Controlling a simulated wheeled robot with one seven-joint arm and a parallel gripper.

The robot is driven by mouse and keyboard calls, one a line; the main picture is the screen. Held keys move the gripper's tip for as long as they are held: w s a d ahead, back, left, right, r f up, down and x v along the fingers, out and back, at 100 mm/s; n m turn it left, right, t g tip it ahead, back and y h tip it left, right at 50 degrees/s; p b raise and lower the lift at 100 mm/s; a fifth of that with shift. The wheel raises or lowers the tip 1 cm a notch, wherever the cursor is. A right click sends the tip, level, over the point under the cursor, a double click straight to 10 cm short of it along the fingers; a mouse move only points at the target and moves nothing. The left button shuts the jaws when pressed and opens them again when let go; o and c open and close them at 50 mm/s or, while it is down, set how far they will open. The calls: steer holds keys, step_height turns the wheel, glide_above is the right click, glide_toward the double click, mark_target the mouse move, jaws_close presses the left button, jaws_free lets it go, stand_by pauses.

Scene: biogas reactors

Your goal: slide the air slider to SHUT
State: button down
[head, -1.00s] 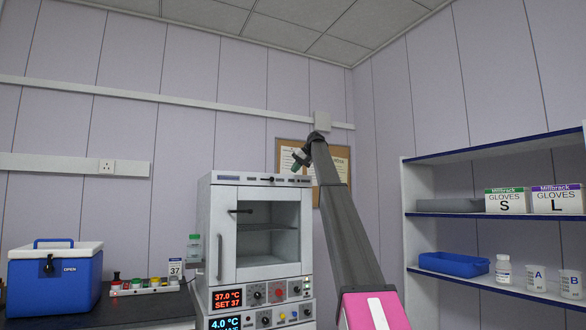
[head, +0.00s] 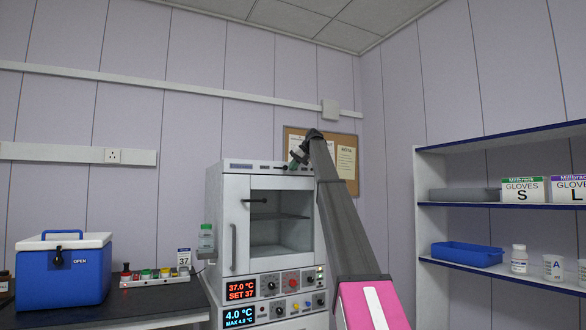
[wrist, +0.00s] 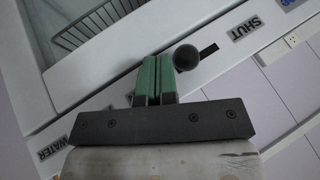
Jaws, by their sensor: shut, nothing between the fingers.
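The air slider shows in the wrist view as a round dark knob (wrist: 186,57) on the cabinet's pale front. A short dark slot (wrist: 208,51) shows to its right, with the SHUT label (wrist: 246,27) further right. The slot's other end is hidden behind the knob and my fingers. My gripper (wrist: 154,80) has its green fingers shut and empty, just left of the knob; I cannot tell whether they touch it. In the head view my gripper (head: 297,158) is at the top front of the incubator cabinet (head: 214,215), near its right corner.
A WATER label (wrist: 52,147) is at lower left in the wrist view. Shelves with glove boxes (head: 522,190) and a blue tray (head: 467,254) stand at right.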

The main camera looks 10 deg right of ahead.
mark_target(285, 167)
steer(key=a, duration=0.1)
steer(key=s+a, duration=0.1)
steer(key=a, duration=0.2)
steer(key=shift+s+a, duration=0.2)
steer(key=shift+s, duration=0.05)
